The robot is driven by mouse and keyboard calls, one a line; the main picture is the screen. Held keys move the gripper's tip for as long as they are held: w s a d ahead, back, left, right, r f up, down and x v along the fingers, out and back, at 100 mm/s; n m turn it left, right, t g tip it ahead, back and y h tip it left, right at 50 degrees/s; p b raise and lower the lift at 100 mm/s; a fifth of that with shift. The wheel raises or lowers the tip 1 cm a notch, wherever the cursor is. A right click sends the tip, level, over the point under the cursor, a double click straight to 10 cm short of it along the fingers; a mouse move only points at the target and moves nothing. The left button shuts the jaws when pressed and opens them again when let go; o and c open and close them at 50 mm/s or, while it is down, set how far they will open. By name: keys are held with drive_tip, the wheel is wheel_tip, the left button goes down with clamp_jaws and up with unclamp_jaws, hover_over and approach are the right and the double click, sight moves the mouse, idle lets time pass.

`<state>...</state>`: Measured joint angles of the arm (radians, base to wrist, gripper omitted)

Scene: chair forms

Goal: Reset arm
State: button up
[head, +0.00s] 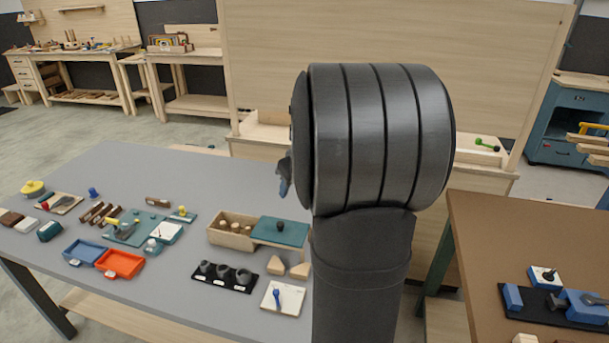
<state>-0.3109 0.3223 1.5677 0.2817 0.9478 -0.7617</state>
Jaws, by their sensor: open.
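My arm rises at the right of centre in the head view, and its large dark ribbed joint hides most of what lies behind it. A small dark and bluish part of my gripper (284,178) shows past the joint's left edge, above the far side of the grey table (150,165). It is open, and I see nothing held in it. The rest of the gripper is hidden.
On the grey table are a blue tray (86,252), an orange tray (120,264), a wooden box with a teal lid (280,231), a black holder (225,278) and several small parts. A brown table (480,240) stands at the right. A wooden panel (490,70) stands behind.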

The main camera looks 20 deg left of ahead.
drive_tip(key=x, duration=1.7)
drive_tip(key=shift+f, duration=0.25)
drive_tip(key=v, duration=1.7)
approach(280, 223)
drive_tip(key=x, duration=0.7)
drive_tip(key=shift+w+a+f, duration=0.1)
drive_tip(key=shift+a+f, duration=0.05)
drive_tip(key=shift+f, duration=0.15)
drive_tip(key=shift+w+a+f, duration=0.1)
drive_tip(key=shift+a, duration=0.6)
drive_tip(key=a, duration=1.4)
drive_tip(key=shift+a+r, duration=0.2)
drive_tip(key=shift+r, duration=0.15)
drive_tip(key=v, duration=1.5)
drive_tip(key=shift+d, duration=0.1)
